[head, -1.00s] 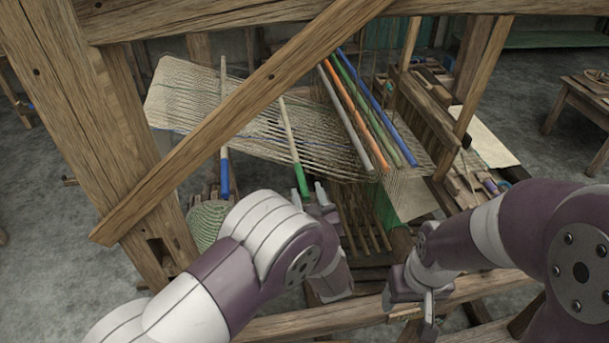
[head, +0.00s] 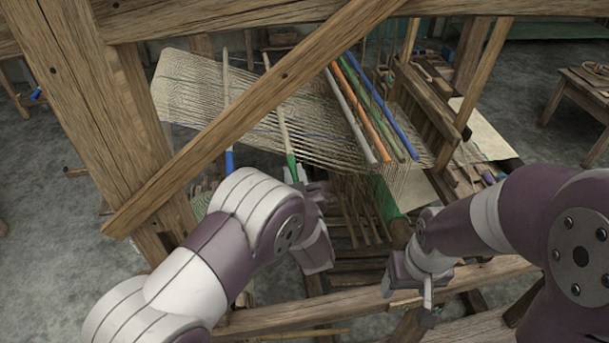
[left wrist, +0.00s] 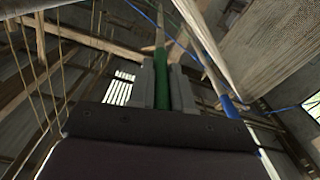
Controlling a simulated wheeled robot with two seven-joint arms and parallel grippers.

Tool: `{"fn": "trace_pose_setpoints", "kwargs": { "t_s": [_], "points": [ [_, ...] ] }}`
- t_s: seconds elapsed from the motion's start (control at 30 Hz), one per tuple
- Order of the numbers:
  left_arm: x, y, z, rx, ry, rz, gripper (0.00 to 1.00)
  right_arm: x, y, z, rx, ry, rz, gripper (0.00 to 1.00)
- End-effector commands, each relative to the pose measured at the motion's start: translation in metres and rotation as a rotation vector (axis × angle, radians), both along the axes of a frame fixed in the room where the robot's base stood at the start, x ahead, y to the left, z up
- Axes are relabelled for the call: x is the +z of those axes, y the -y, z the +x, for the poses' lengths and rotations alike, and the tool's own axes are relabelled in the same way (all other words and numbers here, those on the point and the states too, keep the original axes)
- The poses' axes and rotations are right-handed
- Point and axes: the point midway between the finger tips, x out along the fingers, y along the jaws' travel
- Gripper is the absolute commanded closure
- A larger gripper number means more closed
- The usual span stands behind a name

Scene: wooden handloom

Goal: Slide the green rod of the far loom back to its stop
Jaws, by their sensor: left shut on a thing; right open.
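The far loom's green-ended rod (head: 291,163) is a pale stick with a green near end, lying across the cream warp threads (head: 200,92). My left gripper (head: 299,173) is at that green end, partly hidden by my own arm in the head view. In the left wrist view the green end (left wrist: 161,82) sits between the two grey fingers, which are shut on it. My right gripper (head: 428,290) is open and empty, low at the right of centre, well apart from the rod.
A blue-ended rod (head: 229,160) lies to the left. White, orange, green and blue bars (head: 396,125) cross the warp at the right. A diagonal wooden beam (head: 240,115) passes in front of the rods, and a low rail (head: 330,318) runs below my arms.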

Motion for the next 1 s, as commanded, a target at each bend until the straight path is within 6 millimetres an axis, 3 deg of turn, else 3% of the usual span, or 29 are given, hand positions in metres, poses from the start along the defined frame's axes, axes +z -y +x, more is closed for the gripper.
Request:
{"fn": "trace_pose_setpoints", "kwargs": {
  "t_s": [0.1, 0.3, 0.63, 0.67, 0.73, 1.0],
  "points": [
    [0.009, -0.03, -0.006, 0.006, -0.006, 0.002, 1.0, 0.005, 0.0, 0.0, 0.0, 0.0, 0.0, 0.37],
    [0.017, -0.059, -0.013, 0.004, -0.007, 0.002, 1.0, 0.006, 0.0, 0.0, 0.0, 0.0, 0.0, 0.37],
    [0.016, -0.062, -0.014, 0.001, -0.01, 0.002, 1.0, 0.006, 0.0, 0.0, 0.0, 0.0, 0.0, 0.37],
    [0.016, -0.062, -0.014, 0.001, -0.011, 0.002, 0.78, 0.006, 0.0, 0.0, 0.0, 0.0, 0.0, 0.37],
    [0.016, -0.062, -0.014, 0.001, -0.01, 0.002, 0.56, 0.006, 0.0, 0.0, 0.0, 0.0, 0.0, 0.37],
    [0.018, -0.061, -0.014, 0.001, -0.005, 0.0, 0.56, 0.006, 0.0, 0.0, 0.0, 0.0, 0.0, 0.37]
  ]
}}
